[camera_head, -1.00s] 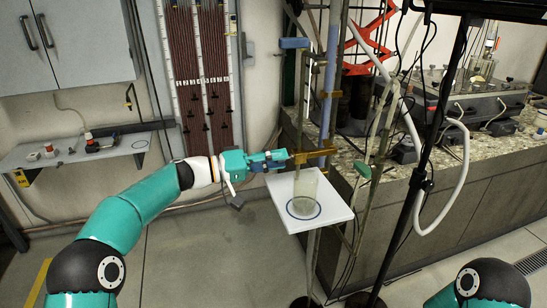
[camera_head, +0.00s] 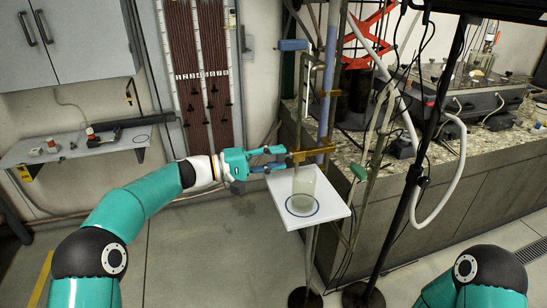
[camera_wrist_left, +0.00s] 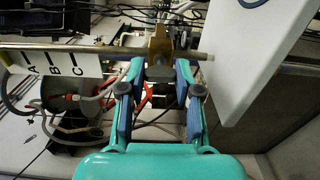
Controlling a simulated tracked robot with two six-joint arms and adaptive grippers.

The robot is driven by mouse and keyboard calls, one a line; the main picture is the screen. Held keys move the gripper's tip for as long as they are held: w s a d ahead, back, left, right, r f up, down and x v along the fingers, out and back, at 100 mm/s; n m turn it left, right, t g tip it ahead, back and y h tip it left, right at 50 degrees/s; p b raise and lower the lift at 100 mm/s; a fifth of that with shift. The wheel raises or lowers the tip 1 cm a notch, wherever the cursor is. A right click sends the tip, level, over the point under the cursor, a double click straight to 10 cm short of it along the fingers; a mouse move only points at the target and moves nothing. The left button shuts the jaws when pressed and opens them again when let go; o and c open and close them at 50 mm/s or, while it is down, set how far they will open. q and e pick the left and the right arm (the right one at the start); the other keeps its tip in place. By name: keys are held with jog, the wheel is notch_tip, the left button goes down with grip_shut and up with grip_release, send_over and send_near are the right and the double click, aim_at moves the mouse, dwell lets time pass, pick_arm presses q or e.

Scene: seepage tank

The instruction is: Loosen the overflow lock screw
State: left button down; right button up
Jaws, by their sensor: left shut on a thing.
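The overflow lock screw appears to be part of the brass clamp (camera_head: 312,153) on the upright overflow tube, above a white shelf. The clamp also shows in the left wrist view (camera_wrist_left: 159,46). My left gripper (camera_head: 285,158) reaches in from the left at the clamp's left end. The screw's small details are hidden between the fingers. My right gripper is out of view; only part of its arm shows at the lower right.
A glass beaker (camera_head: 303,190) stands on the white shelf (camera_head: 335,212), just below and right of my left gripper. Upright rods and hoses crowd the right side. A stone-topped bench (camera_head: 440,165) stands behind. The floor at left is clear.

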pick_arm(q)
jog(key=c, duration=0.8)
grip_release()
jog(key=shift+w+f, duration=0.1)
jog(key=v, duration=1.2)
